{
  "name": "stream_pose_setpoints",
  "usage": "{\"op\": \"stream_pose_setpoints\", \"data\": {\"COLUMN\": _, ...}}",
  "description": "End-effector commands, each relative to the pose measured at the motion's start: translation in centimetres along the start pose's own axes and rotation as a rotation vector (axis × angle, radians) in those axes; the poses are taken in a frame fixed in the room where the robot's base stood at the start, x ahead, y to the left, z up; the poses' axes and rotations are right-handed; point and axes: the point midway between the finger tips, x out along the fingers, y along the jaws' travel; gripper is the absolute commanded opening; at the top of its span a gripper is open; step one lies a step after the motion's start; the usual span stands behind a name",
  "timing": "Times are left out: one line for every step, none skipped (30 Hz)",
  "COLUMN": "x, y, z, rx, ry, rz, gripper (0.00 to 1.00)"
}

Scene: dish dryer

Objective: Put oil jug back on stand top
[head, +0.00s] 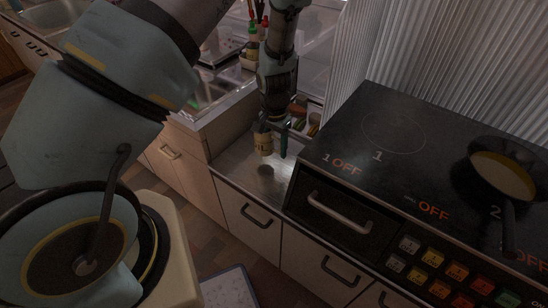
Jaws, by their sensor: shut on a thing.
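My gripper (273,137) points down over the narrow metal counter (238,172) between the sink and the stove. It is shut on a small yellowish jug (264,143), which I take to be the oil jug. The jug looks upright and appears to hang a little above the counter. A dark round spot, perhaps its shadow, lies on the metal below it. One finger shows at the jug's right side; the other is hard to make out. I cannot tell which surface is the stand top.
A black stove (345,150) with a dark pan (500,172) is close on the right. Small items (300,112) sit behind the gripper by the ribbed wall. Several bottles (252,52) stand at the back beside the sink (205,92). The front of the metal counter looks clear.

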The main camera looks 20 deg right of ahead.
Motion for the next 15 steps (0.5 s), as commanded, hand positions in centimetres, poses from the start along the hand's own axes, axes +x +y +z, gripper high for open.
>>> {"op": "stream_pose_setpoints", "data": {"x": 0.3, "y": 0.0, "z": 0.0, "rx": 0.000, "ry": 0.000, "rz": 0.000, "gripper": 0.00}}
{"op": "stream_pose_setpoints", "data": {"x": 0.5, "y": 0.0, "z": 0.0, "rx": 0.000, "ry": 0.000, "rz": 0.000, "gripper": 0.00}}
{"op": "stream_pose_setpoints", "data": {"x": 0.8, "y": 0.0, "z": 0.0, "rx": 0.000, "ry": 0.000, "rz": 0.000, "gripper": 0.00}}
{"op": "stream_pose_setpoints", "data": {"x": 1.1, "y": 0.0, "z": 0.0, "rx": 0.000, "ry": 0.000, "rz": 0.000, "gripper": 0.00}}
{"op": "stream_pose_setpoints", "data": {"x": 1.4, "y": -0.1, "z": 0.0, "rx": 0.000, "ry": 0.000, "rz": 0.000, "gripper": 0.00}}
{"op": "stream_pose_setpoints", "data": {"x": 2.0, "y": -0.1, "z": 0.0, "rx": -0.001, "ry": -0.001, "rz": 0.001, "gripper": 0.00}}
{"op": "stream_pose_setpoints", "data": {"x": 2.5, "y": -0.1, "z": 0.1, "rx": -0.002, "ry": -0.002, "rz": 0.001, "gripper": 0.00}}
{"op": "stream_pose_setpoints", "data": {"x": 2.9, "y": -0.1, "z": 0.0, "rx": -0.002, "ry": -0.001, "rz": 0.000, "gripper": 0.00}}
{"op": "stream_pose_setpoints", "data": {"x": 3.5, "y": -0.1, "z": 0.0, "rx": -0.001, "ry": -0.001, "rz": 0.000, "gripper": 0.00}}
{"op": "stream_pose_setpoints", "data": {"x": 3.8, "y": -0.1, "z": 0.0, "rx": -0.001, "ry": -0.001, "rz": 0.000, "gripper": 0.00}}
{"op": "stream_pose_setpoints", "data": {"x": 4.2, "y": -0.1, "z": 0.0, "rx": 0.000, "ry": -0.001, "rz": 0.001, "gripper": 0.00}}
{"op": "stream_pose_setpoints", "data": {"x": 4.5, "y": -0.1, "z": 0.0, "rx": 0.000, "ry": 0.000, "rz": 0.001, "gripper": 0.00}}
{"op": "stream_pose_setpoints", "data": {"x": 4.6, "y": -0.1, "z": -0.1, "rx": 0.000, "ry": 0.001, "rz": 0.001, "gripper": 0.00}}
{"op": "stream_pose_setpoints", "data": {"x": 4.8, "y": -0.1, "z": -0.1, "rx": 0.000, "ry": 0.001, "rz": 0.001, "gripper": 0.00}}
{"op": "stream_pose_setpoints", "data": {"x": 4.8, "y": -0.1, "z": -0.1, "rx": 0.000, "ry": 0.002, "rz": 0.000, "gripper": 0.00}}
